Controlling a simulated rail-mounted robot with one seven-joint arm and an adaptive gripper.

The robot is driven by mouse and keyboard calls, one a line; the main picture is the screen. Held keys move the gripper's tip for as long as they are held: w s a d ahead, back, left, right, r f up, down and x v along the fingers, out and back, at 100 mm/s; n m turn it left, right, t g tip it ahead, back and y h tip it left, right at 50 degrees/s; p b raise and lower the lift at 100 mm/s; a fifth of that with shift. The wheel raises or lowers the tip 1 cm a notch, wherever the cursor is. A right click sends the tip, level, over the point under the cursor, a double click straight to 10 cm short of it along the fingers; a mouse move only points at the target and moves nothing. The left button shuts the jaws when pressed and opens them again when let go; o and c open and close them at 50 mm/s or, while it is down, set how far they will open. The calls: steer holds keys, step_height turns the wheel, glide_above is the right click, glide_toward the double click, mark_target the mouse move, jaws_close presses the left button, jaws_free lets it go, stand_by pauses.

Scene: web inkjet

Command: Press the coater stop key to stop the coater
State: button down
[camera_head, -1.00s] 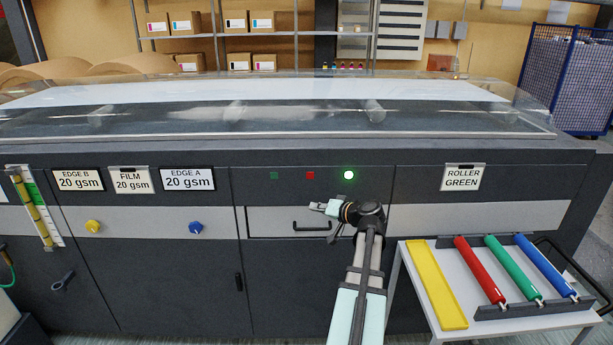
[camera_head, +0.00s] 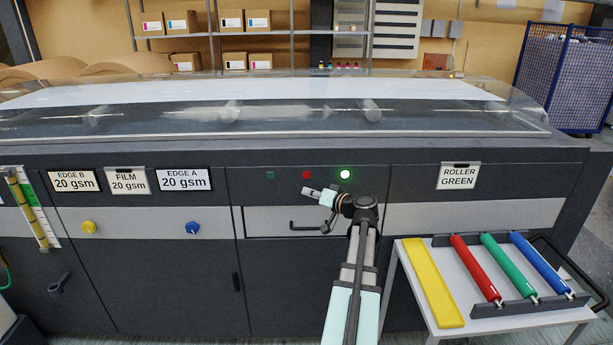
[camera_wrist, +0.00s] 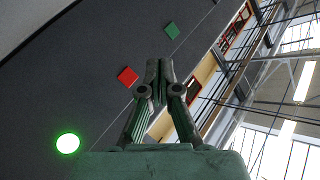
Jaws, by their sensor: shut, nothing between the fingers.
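The coater's dark front panel carries a red square key (camera_head: 306,175), a green square key (camera_head: 270,175) to its left and a lit round green lamp (camera_head: 345,174) to its right. No lettering on the keys can be read. My gripper (camera_head: 305,191) is shut and empty, just below the red key in the head view. In the wrist view the closed fingertips (camera_wrist: 159,64) lie between the red key (camera_wrist: 128,77) and the green key (camera_wrist: 172,30), with the lit lamp (camera_wrist: 68,143) at lower left. I cannot tell how far the tips are from the panel.
A drawer handle (camera_head: 308,228) sticks out below my gripper. A yellow knob (camera_head: 89,227) and a blue knob (camera_head: 193,228) are further left. A cart (camera_head: 478,325) with a yellow tray (camera_head: 433,283) and coloured rollers stands at the right. A clear cover tops the coater.

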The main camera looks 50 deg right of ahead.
mark_target(306, 175)
steer(key=w+d, duration=0.5)
steer(key=d, duration=0.1)
stand_by(0.3)
steer(key=shift+d, duration=0.1)
steer(key=shift+w+d+b, duration=0.5)
steer(key=shift+d+b, duration=0.15)
steer(key=shift+b, duration=0.2)
stand_by(2.0)
stand_by(0.3)
steer(key=shift+s+a+b, duration=0.55)
steer(key=shift+a, duration=0.1)
